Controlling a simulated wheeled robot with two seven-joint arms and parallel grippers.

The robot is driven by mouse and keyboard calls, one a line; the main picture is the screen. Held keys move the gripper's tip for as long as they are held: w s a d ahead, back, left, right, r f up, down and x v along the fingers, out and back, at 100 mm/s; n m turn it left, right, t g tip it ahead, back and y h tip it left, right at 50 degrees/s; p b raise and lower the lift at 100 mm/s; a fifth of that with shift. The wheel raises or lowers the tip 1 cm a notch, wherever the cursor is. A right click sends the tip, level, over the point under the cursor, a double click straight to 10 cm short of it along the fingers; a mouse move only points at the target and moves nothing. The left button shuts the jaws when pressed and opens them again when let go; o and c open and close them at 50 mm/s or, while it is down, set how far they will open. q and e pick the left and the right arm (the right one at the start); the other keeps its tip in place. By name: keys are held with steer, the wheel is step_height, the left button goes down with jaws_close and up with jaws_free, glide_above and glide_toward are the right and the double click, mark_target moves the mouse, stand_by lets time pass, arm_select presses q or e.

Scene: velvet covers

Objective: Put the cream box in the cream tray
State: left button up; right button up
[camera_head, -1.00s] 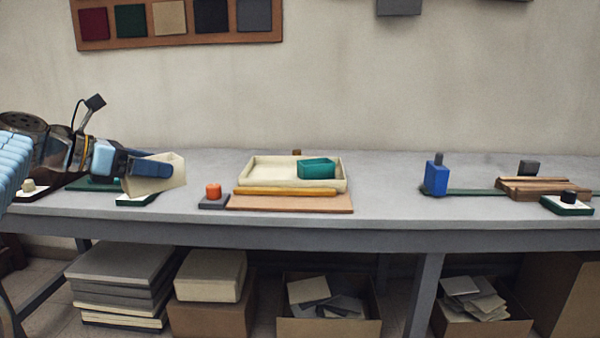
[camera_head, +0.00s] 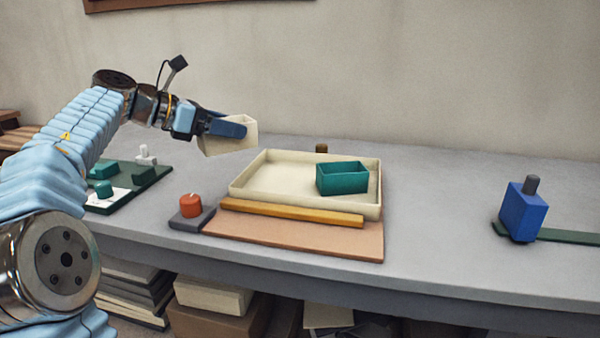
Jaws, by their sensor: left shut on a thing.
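My left gripper (camera_head: 238,129) comes in from the left and is shut on the cream box (camera_head: 215,147). The box is held tilted, just left of the cream tray's back left corner; whether it touches the tray's rim I cannot tell. The gripper's blue finger covers part of the box. The cream tray (camera_head: 250,195) sits on the grey table and holds a teal open box (camera_head: 342,179) in its right part. The left part of the tray is bare. My right gripper is not in view.
A yellow bar (camera_head: 290,214) and a tan board (camera_head: 300,236) lie in front of the tray. A red-orange knob (camera_head: 191,205) on a grey base stands left of them. Green boards with teal blocks (camera_head: 104,171) are at the left. A blue block (camera_head: 523,212) stands at the right, with clear table between.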

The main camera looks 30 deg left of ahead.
arm_select(q)
steer(key=shift+w+d+f+b, duration=0.5)
steer(key=shift+w+d+f, duration=0.65)
steer(key=shift+w+f, duration=0.65)
steer(key=shift+w+d+f+b, duration=0.55)
steer(key=shift+w+d+f, duration=0.65)
steer(key=shift+f, duration=0.95)
steer(key=shift+w+d+f+b, duration=0.5)
steer(key=shift+w+d+f, duration=0.6)
steer(key=shift+w+f, duration=0.7)
steer(key=shift+s+f, duration=0.25)
steer(key=shift+f, duration=0.1)
steer(key=o, duration=1.1)
steer(key=shift+c, duration=0.2)
steer(key=shift+r, duration=0.1)
steer(key=shift+s+a+r, duration=0.15)
steer(key=v, duration=1.1)
steer(key=shift+s+a+r, duration=0.1)
steer(key=shift+s, duration=0.1)
